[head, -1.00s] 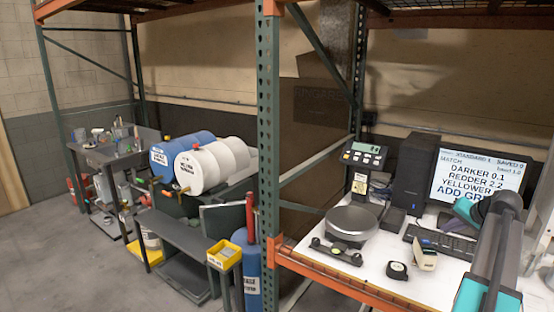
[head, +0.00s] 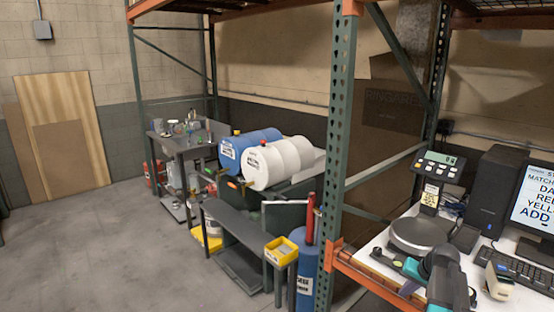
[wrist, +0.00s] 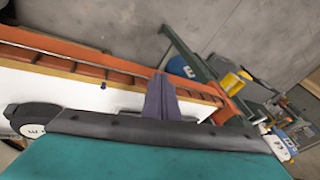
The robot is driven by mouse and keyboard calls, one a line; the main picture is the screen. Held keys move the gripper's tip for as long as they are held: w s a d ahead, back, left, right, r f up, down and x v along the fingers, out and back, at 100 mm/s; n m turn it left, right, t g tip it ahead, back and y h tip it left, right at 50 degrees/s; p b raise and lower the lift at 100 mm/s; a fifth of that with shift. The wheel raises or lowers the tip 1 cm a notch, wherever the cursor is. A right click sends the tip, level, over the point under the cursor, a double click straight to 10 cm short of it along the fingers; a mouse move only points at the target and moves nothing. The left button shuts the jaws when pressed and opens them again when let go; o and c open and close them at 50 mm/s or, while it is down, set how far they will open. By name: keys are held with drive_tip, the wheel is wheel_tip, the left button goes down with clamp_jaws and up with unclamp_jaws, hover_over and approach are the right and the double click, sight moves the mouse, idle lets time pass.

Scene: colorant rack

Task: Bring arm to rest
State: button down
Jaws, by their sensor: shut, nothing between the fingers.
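My gripper (wrist: 160,98) shows in the wrist view as dark fingers closed together, with nothing between them. It hangs over the orange shelf beam (wrist: 110,68) and the edge of the white shelf top (wrist: 90,100); contact cannot be told. My teal and dark grey arm (head: 442,275) shows at the lower right of the head view, in front of the white shelf top and the round scale (head: 418,232). The gripper's fingers cannot be made out in the head view.
The shelf holds a keyboard (head: 510,265), a monitor (head: 535,205) and a dark computer (head: 492,190). A green rack post (head: 338,150) stands left of my arm. A yellow bin (head: 281,250) and blue cylinder (head: 306,275) stand beside it. The left floor is clear.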

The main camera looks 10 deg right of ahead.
drive_tip(key=s+a+f+n+g, duration=0.2)
drive_tip(key=s+a+f, duration=0.3)
drive_tip(key=a, duration=0.6)
drive_tip(key=s+a+f+n+g+h, duration=0.1)
drive_tip(key=s+a+f+n, duration=0.15)
drive_tip(key=a+f, duration=0.7)
drive_tip(key=s+a+f+n+g, duration=0.2)
drive_tip(key=s+a+f+n, duration=0.15)
drive_tip(key=a, duration=0.95)
drive_tip(key=s+f+g+b, duration=0.5)
drive_tip(key=s+f+b, duration=0.5)
drive_tip(key=s+f, duration=1.5)
wheel_tip(320, 180, down, 3)
drive_tip(key=shift+s+f+m+g, duration=0.1)
drive_tip(key=shift+s+m+g, duration=0.2)
drive_tip(key=shift+s+m, duration=0.1)
drive_tip(key=shift+w+a, duration=0.1)
drive_tip(key=shift+a, duration=0.05)
